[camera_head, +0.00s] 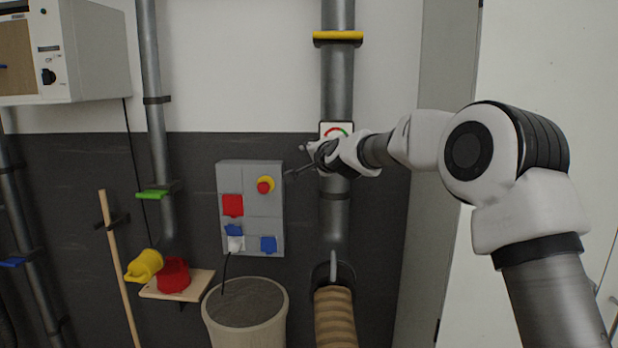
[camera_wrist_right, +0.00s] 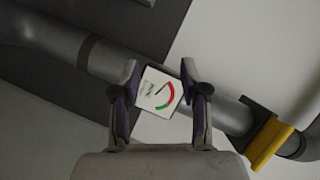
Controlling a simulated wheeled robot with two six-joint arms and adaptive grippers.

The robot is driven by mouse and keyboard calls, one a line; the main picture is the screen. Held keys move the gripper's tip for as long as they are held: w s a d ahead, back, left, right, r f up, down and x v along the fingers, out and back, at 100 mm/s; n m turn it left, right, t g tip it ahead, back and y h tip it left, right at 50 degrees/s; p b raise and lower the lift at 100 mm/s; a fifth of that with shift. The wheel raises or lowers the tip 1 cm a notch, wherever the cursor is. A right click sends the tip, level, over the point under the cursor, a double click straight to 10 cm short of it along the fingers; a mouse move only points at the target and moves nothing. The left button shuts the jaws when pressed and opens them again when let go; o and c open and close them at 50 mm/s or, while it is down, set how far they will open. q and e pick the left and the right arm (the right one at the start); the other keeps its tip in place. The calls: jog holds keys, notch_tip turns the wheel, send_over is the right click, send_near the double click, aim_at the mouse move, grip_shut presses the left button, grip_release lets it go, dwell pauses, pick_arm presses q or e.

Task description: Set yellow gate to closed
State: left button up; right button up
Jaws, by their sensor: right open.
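The yellow gate (camera_head: 338,37) is a flat slide across the grey vertical pipe at the upper middle of the head view. It also shows in the right wrist view (camera_wrist_right: 271,143), at the lower right on the same pipe. My right gripper (camera_head: 300,160) is in front of this pipe, well below the yellow gate. In the right wrist view its two fingers (camera_wrist_right: 158,88) are apart, with a white gauge plate (camera_wrist_right: 160,92) showing between them. The gripper is open and empty. My left gripper is not in view.
A grey control box (camera_head: 250,208) with a red button is left of the pipe. A green gate (camera_head: 152,194) sits on another pipe. A bin (camera_head: 246,310), a striped hose (camera_head: 335,318) and a small shelf (camera_head: 200,286) are below. The wall beside the yellow gate is clear.

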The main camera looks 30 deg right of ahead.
jog(key=shift+n+g, duration=0.3)
jog(key=shift+n, duration=0.1)
jog(key=f, duration=0.5)
jog(key=shift+w+a, duration=0.1)
jog(key=shift+a, duration=0.3)
